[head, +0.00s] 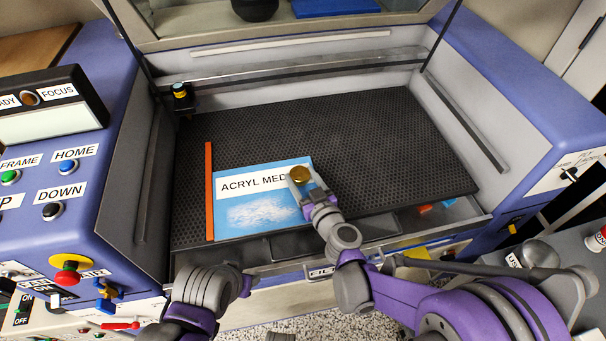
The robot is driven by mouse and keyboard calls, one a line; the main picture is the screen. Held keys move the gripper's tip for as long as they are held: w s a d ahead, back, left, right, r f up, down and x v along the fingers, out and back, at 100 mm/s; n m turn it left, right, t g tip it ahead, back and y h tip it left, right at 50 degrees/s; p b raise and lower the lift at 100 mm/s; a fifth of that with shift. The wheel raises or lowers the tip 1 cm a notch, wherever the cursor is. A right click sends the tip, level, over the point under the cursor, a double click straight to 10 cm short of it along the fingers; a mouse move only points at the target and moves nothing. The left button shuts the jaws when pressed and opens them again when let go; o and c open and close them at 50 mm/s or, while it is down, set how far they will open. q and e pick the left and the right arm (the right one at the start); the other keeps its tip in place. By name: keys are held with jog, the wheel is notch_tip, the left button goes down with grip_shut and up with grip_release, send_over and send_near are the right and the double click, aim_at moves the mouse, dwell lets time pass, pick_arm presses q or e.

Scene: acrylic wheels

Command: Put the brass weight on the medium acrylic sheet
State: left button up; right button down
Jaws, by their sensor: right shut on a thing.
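The medium acrylic sheet (258,212) is blue with a white label reading "ACRYL MED" and lies on the black perforated bed (350,130) of the machine. The brass weight (299,173) is round and gold and shows at the tip of my right gripper (303,184), which is shut on it. It appears over the sheet's upper right corner. Whether it touches the sheet or hangs above it I cannot tell. My left arm comes in at the bottom left, and its fingertips cannot be made out.
An orange strip (209,190) lies along the sheet's left side. A laser head (181,98) sits at the bed's back left corner. The machine's walls and raised lid surround the bed. An open drawer (440,225) with small coloured pieces is below the bed's front. The bed's right half is clear.

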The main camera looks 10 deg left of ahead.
jog(key=shift+a+f, duration=0.1)
jog(key=shift+a, duration=0.2)
jog(key=shift+f, duration=0.15)
jog(key=shift+c, duration=0.2)
grip_release()
jog(key=shift+d, duration=0.1)
jog(key=shift+r, duration=0.2)
jog(key=shift+s+d, duration=0.15)
jog(key=shift+s, duration=0.1)
jog(key=p+v, duration=0.1)
jog(key=v, duration=1)
jog(key=shift+s+d+r, duration=0.1)
jog(key=shift+s+r, duration=0.05)
jog(key=shift+s, duration=0.1)
jog(key=shift+r, duration=0.1)
